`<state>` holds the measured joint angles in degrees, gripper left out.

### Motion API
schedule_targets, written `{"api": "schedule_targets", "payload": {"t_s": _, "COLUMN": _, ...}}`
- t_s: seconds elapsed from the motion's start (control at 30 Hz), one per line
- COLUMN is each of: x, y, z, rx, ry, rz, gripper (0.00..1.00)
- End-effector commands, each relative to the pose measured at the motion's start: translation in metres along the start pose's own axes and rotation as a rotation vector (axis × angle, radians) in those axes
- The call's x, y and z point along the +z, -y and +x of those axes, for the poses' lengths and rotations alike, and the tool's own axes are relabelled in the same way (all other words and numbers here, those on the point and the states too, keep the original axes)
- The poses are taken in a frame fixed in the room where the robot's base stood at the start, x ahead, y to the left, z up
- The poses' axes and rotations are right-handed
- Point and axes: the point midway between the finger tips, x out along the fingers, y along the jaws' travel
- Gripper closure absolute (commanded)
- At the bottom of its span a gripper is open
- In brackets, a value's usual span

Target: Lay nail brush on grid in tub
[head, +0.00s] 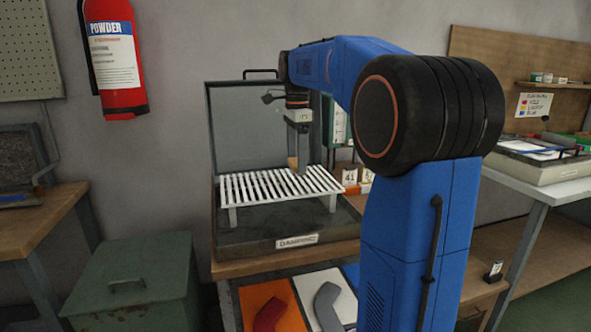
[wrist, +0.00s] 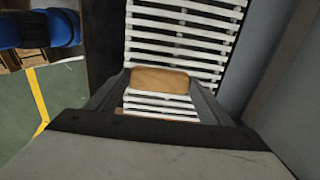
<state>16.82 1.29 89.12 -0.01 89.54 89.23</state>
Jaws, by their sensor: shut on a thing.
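My gripper (head: 301,178) is shut on the nail brush (wrist: 160,80), whose tan wooden top shows between the fingers in the wrist view. The white slatted grid (head: 262,186) stands on short legs in the dark, shallow tub (head: 250,236) labelled "DAMPING". My gripper is over the right part of the grid. White slats (wrist: 183,38) lie beneath and around the brush in the wrist view. I cannot tell whether the brush touches them.
A raised grey lid (head: 255,125) stands behind the tub. Small numbered cards (head: 350,177) are close to the grid's right side. A green metal box (head: 135,280) is at the lower left. The grid's left part is bare.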

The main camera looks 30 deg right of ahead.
Motion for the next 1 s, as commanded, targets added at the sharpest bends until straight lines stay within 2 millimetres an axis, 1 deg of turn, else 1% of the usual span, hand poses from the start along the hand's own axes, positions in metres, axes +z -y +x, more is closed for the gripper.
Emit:
{"api": "schedule_targets", "payload": {"t_s": 0.1, "x": 0.000, "y": -0.001, "z": 0.016, "rx": 0.003, "ry": 0.000, "rz": 0.000, "gripper": 0.49}}
{"api": "schedule_targets", "payload": {"t_s": 0.23, "x": 0.000, "y": -0.001, "z": 0.032, "rx": 0.002, "ry": 0.000, "rz": 0.000, "gripper": 0.49}}
{"api": "schedule_targets", "payload": {"t_s": 0.63, "x": 0.000, "y": 0.000, "z": 0.037, "rx": 0.001, "ry": 0.000, "rz": 0.000, "gripper": 0.49}}
{"api": "schedule_targets", "payload": {"t_s": 0.67, "x": 0.000, "y": 0.000, "z": 0.037, "rx": 0.001, "ry": 0.000, "rz": 0.000, "gripper": 0.24}}
{"api": "schedule_targets", "payload": {"t_s": 0.7, "x": 0.000, "y": 0.000, "z": 0.037, "rx": 0.001, "ry": 0.000, "rz": 0.000, "gripper": 0.15}}
{"api": "schedule_targets", "payload": {"t_s": 0.73, "x": 0.000, "y": 0.000, "z": 0.037, "rx": 0.001, "ry": 0.000, "rz": 0.000, "gripper": 0.08}}
{"api": "schedule_targets", "payload": {"t_s": 1.0, "x": 0.000, "y": 0.000, "z": 0.037, "rx": 0.001, "ry": 0.000, "rz": 0.000, "gripper": 0.08}}
